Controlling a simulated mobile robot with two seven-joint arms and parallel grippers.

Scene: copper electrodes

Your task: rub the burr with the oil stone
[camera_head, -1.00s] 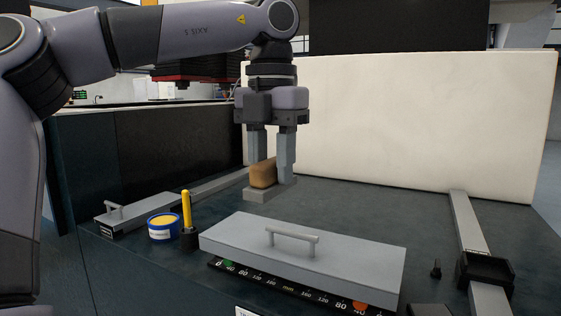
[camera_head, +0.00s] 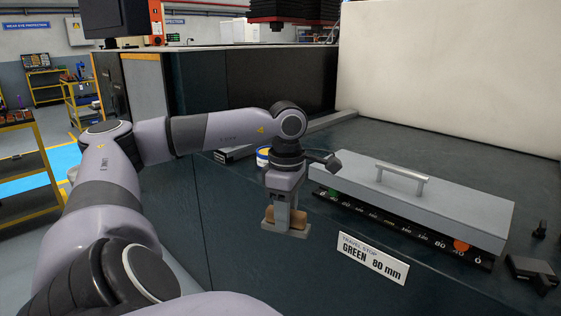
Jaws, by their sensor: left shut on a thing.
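My left gripper (camera_head: 285,222) points down in the middle of the head view. It is shut on the oil stone (camera_head: 298,219), a brown block on a grey base, partly hidden by the fingers. The gripper hangs near the front edge of the dark bench, left of the grey lidded box. Whether the stone touches anything cannot be told. I cannot make out a burr. My right gripper is not in view.
The grey lid (camera_head: 415,200) with a bar handle lies to the right, with a black scale (camera_head: 400,229) along its front. An orange marker (camera_head: 461,245) sits on the scale. A label plate (camera_head: 372,258) reads "GREEN 80 mm". A blue-and-yellow tin (camera_head: 263,157) is partly hidden behind my arm.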

